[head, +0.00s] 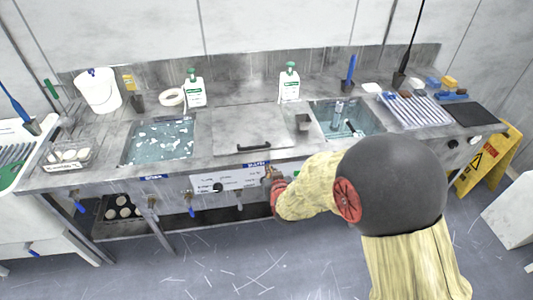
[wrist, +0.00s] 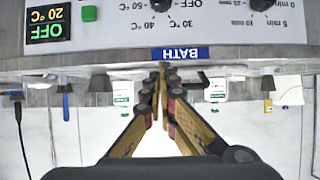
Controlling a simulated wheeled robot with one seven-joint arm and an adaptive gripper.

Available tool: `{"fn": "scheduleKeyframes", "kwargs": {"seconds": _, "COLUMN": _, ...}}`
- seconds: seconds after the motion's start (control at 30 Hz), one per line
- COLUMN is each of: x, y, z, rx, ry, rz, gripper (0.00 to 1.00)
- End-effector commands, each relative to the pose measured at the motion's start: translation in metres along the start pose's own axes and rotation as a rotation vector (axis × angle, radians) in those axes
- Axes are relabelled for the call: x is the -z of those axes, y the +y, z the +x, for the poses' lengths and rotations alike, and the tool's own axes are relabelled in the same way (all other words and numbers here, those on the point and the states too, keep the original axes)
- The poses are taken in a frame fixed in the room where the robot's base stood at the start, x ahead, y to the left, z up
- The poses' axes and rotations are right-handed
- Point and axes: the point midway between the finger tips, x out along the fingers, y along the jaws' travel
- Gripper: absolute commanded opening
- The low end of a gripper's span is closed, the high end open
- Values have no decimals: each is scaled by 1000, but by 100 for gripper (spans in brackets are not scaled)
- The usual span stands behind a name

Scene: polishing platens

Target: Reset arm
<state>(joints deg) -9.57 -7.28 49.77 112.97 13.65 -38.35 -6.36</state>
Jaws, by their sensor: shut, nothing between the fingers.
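My gripper (head: 269,174) is in front of the bench, close to the white control panel (head: 228,181) on its front. In the wrist view my gripper (wrist: 159,72) has its yellow and black fingers converging, shut and empty. The fingertips point at the blue BATH label (wrist: 181,53). I cannot tell whether they touch the panel edge. The wrist picture is upside down, with the panel's dials (wrist: 160,5) and the green OFF display (wrist: 47,27) at the top. My sleeved arm hides part of the bench front in the head view.
The bench holds a left water basin (head: 160,141), a closed metal lid (head: 238,122) with a black handle, a right basin (head: 362,122), two white bottles and a white bucket (head: 98,92). Blue-handled valves (head: 80,207) stick out below. A yellow caution sign (head: 487,160) stands at right.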

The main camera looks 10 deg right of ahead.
Motion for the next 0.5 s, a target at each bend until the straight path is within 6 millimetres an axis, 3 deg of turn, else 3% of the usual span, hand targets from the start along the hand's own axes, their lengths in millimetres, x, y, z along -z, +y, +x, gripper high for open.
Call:
{"fn": "scheduleKeyframes", "kwargs": {"seconds": 0.27, "x": -7, "y": 0, "z": -2, "rx": 2, "ry": -18, "rz": 5, "gripper": 0}}
{"fn": "scheduleKeyframes", "kwargs": {"seconds": 0.37, "x": -31, "y": -4, "z": -3, "rx": 14, "ry": -104, "rz": 10, "gripper": 0}}
{"fn": "scheduleKeyframes", "kwargs": {"seconds": 0.5, "x": -97, "y": -11, "z": -28, "rx": 47, "ry": -354, "rz": 2, "gripper": 0}}
